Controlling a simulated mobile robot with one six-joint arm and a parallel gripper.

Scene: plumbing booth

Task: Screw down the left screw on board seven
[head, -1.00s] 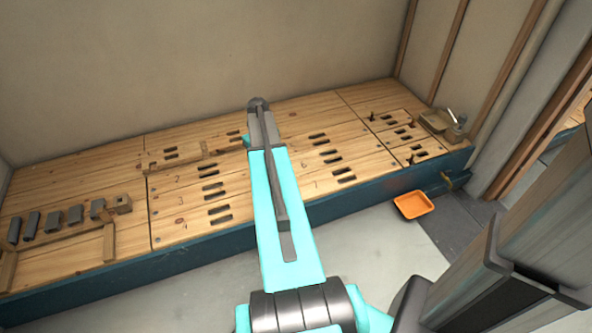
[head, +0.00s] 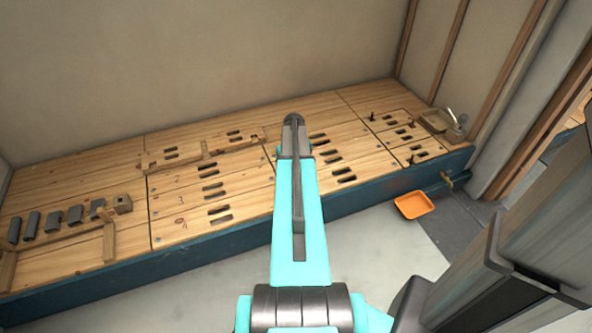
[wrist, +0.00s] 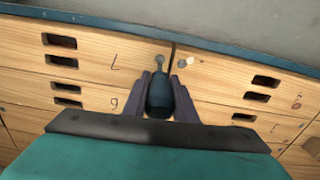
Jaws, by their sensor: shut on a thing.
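In the wrist view my gripper (wrist: 160,98) is shut on a dark teal, bottle-shaped tool handle (wrist: 159,92). A small round grey screw head (wrist: 160,59) shows just beyond the tool's narrow end, beside a board seam; I cannot tell whether they touch. Board seven (wrist: 95,65) lies left of that seam, its numeral upside down, with two dark slots. In the head view, board seven (head: 352,195) is at the front edge, partly behind my arm. My gripper and the tool are hidden there.
Another light screw spot (wrist: 182,63) lies right of the seam. The blue front edge (head: 350,207) borders the boards. Dark blocks (head: 52,221) and wooden frames stand at left. Upright dark pegs (head: 409,158) stand at right. An orange tray (head: 414,205) lies on the floor.

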